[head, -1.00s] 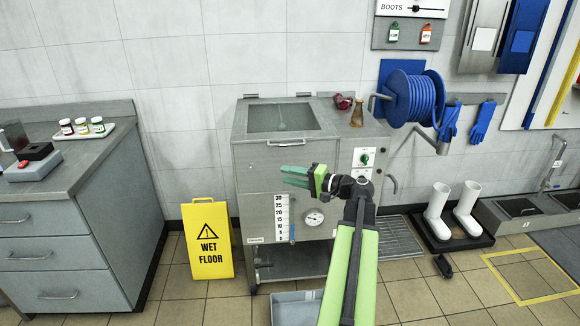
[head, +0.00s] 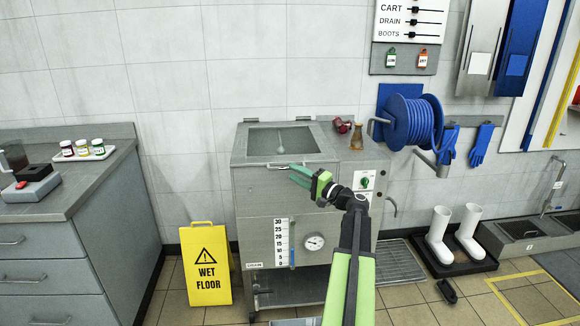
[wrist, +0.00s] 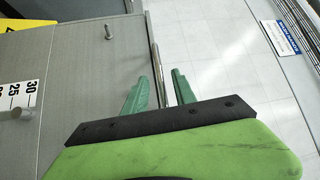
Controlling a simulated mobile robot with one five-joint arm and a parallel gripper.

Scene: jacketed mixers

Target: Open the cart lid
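The steel cart (head: 262,200) stands against the wall. Its flat lid (head: 240,150), with a glass window and hinges at the back, lies closed on top. A metal handle (head: 290,163) sits at the lid's front edge. My gripper (head: 294,174) is at the cart's upper front, close to this handle. In the wrist view my gripper (wrist: 161,86) has its two green fingers apart, with a thin metal bar (wrist: 157,66), which looks like the handle, between them. Whether a finger touches the bar I cannot tell.
A red object (head: 342,125) and an amber flask (head: 357,138) stand on the cart's top at the right. A yellow wet floor sign (head: 207,280) stands left of the cart. A blue hose reel (head: 412,120) hangs on the wall at right.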

